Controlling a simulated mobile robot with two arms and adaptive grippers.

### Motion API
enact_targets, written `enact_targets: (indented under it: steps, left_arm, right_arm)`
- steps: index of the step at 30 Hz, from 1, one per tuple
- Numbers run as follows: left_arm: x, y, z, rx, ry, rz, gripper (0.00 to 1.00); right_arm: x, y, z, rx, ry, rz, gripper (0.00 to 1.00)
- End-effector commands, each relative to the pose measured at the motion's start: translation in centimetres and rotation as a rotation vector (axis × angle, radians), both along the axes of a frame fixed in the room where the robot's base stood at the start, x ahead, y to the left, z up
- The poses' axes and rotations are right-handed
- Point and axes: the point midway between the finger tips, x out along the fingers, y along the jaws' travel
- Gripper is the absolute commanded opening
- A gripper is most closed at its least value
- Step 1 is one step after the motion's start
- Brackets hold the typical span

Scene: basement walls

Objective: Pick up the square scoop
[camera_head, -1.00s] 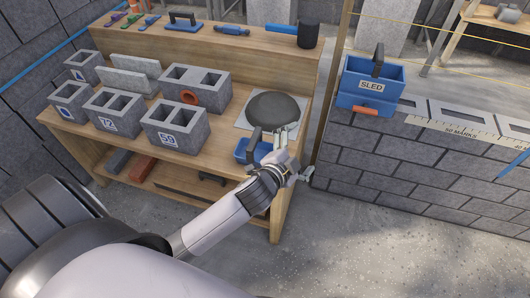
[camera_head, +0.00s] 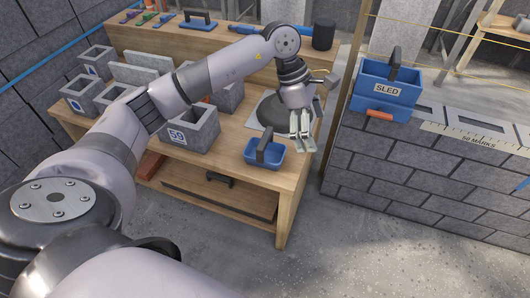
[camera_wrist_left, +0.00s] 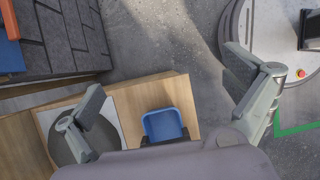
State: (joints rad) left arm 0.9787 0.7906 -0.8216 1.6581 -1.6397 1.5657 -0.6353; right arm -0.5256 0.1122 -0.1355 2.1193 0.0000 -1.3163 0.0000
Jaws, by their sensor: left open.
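The square scoop (camera_head: 276,157) is a small blue tray with a dark upright handle, near the bench's front right corner. My right gripper is not in view.
A dark round mound (camera_head: 268,113) on a pale board lies behind the scoop. A concrete block marked 59 (camera_head: 190,138) stands left of it. A block wall with a blue SLED box (camera_head: 388,88) is right of the bench (camera_head: 235,172). The floor in front is clear.

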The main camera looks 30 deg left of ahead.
Motion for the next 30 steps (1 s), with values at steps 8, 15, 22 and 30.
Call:
enact_targets:
  steps: [8,15,22,30]
  left_arm:
    - [0.0,12.0,2.6,0.421,0.038,0.019,1.00]
    - [-0.4,13.0,-0.1,0.454,0.054,0.022,1.00]
    - [-0.4,12.9,-5.3,0.453,0.053,0.021,1.00]
    - [-0.3,12.9,-9.1,0.450,0.050,0.021,1.00]
  right_arm:
    - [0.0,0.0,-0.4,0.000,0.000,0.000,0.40]
    - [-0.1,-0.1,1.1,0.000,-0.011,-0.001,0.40]
    - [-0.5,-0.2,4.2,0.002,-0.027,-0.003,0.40]
    - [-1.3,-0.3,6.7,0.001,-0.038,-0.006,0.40]
